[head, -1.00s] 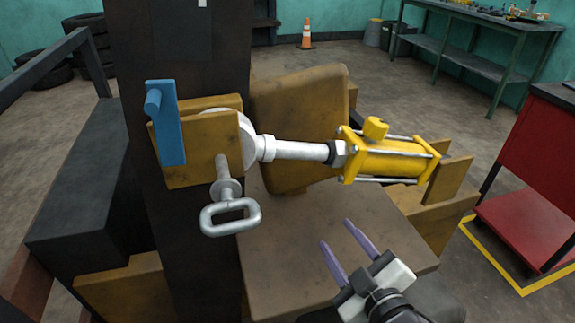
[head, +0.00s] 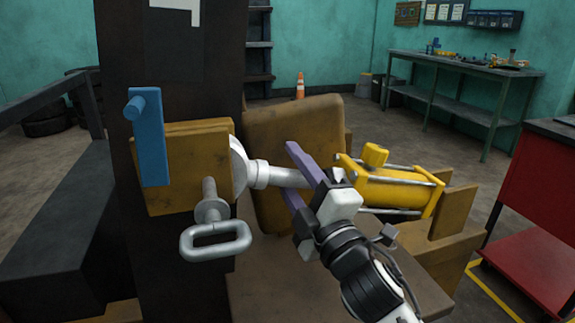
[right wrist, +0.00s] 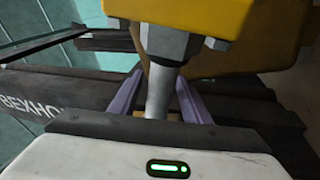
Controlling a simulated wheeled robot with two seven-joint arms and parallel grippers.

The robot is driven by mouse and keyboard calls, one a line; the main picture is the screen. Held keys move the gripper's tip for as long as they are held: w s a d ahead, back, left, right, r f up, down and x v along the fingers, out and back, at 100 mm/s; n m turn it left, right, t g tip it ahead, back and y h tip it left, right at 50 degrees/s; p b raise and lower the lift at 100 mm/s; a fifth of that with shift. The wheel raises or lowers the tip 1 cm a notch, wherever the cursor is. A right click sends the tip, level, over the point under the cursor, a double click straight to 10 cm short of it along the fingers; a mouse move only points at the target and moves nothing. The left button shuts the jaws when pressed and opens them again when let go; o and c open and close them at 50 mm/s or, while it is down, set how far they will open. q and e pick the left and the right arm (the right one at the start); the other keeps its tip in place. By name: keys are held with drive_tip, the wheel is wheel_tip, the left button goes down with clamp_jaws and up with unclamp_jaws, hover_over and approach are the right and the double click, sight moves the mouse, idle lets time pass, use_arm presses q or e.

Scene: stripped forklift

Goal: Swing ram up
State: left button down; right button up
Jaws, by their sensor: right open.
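The ram has a yellow cylinder body (head: 392,187) on the right and a pale rod (head: 280,176) running left to a rounded rod end (head: 239,167) at the brown bracket (head: 186,165). It lies nearly level. A pin with a grey loop handle (head: 216,238) sticks out of the bracket, below a blue lever-like part (head: 149,135). My right gripper (head: 291,177) is open, with its purple fingers above and below the rod. In the right wrist view the rod (right wrist: 158,92) shows between the fingers, with the yellow body (right wrist: 185,15) above. Whether they touch cannot be told. My left gripper is out of view.
The dark forklift mast (head: 175,70) stands behind the bracket. Brown plates (head: 455,225) stand under and right of the cylinder. A red cart (head: 545,200) is at the right. A green workbench (head: 460,72) and an orange cone (head: 300,86) are far back.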

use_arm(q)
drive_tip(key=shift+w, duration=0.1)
use_arm(e)
drive_tip(key=shift+x, duration=0.75)
